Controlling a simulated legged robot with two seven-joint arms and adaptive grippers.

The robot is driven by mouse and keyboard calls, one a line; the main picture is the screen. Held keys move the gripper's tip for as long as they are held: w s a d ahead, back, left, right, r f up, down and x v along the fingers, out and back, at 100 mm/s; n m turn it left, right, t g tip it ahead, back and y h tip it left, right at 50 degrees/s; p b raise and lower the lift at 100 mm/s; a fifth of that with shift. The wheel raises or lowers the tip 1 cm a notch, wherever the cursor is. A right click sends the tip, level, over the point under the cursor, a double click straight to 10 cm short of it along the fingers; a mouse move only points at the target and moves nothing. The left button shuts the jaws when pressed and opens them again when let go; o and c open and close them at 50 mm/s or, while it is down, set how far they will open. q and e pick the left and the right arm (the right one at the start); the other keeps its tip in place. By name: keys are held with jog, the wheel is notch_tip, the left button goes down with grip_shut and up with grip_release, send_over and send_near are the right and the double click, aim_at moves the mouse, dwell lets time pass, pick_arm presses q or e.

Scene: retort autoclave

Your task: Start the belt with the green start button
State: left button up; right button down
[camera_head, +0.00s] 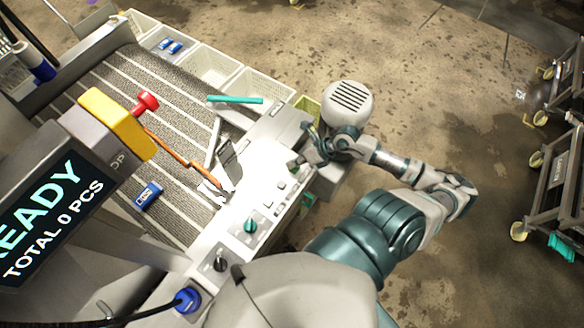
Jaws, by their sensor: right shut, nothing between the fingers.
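My right arm reaches in from the lower right, and its right gripper (297,163) is over the outer edge of the light control panel (233,240). Its dark fingers are shut and empty. A round green-teal knob or button (250,226) sits on the panel, nearer to me than the gripper and apart from it. A small green patch (308,200) shows at the panel's outer side; I cannot tell which is the start button. The belt (150,90) is dark with pale stripes. The screen (45,215) reads "READY" and "TOTAL 0 PCS". My left gripper is out of view.
A blue item (148,196) lies on the belt. White crates (208,64) line the belt's far side. Trolleys (555,180) stand at the right; the floor between is clear.

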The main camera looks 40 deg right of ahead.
jog(key=shift+d+f, duration=0.2)
jog(key=shift+d, duration=0.45)
jog(key=shift+d+f, duration=0.1)
jog(key=shift+d, duration=0.2)
jog(key=shift+a, duration=0.1)
jog(key=shift+a+r, duration=0.2)
jog(key=shift+a, duration=0.4)
jog(key=shift+d+f, duration=0.15)
jog(key=shift+f, duration=0.05)
jog(key=shift+d+f, duration=0.3)
jog(key=shift+d, duration=0.2)
jog(key=shift+d+f, duration=0.1)
jog(key=shift+d, duration=0.05)
jog(key=shift+a, duration=0.2)
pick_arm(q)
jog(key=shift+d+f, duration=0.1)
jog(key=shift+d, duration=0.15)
pick_arm(e)
jog(key=shift+a, duration=0.2)
